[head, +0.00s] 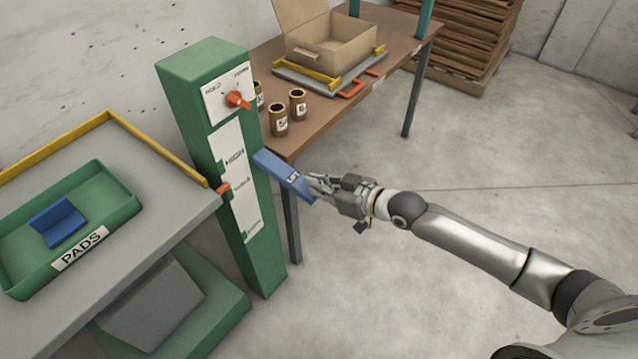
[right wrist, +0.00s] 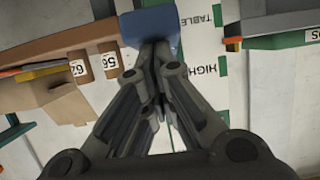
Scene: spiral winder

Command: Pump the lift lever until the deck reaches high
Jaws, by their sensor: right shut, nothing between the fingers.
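The lift lever is a blue bar marked LIFT (head: 282,174); it slopes down to the right from the green column (head: 266,262). My right gripper (head: 314,187) is shut and empty at the lever's outer end; I cannot tell whether it touches. In the right wrist view the shut fingers (right wrist: 150,78) point at the blue lever (right wrist: 150,28). The grey deck (head: 185,225) with a yellow rail stands left of the column. An orange pointer (head: 222,188) at its edge sits by the middle mark of the column's scale, below the upper mark. My left gripper is out of view.
An orange knob (head: 237,100) is on the column's upper panel. A green PADS tray (head: 125,212) with a blue piece is on the deck. Behind, a brown table (head: 400,47) holds labelled cylinders (head: 298,103) and an open carton (head: 335,45). The floor at right is clear.

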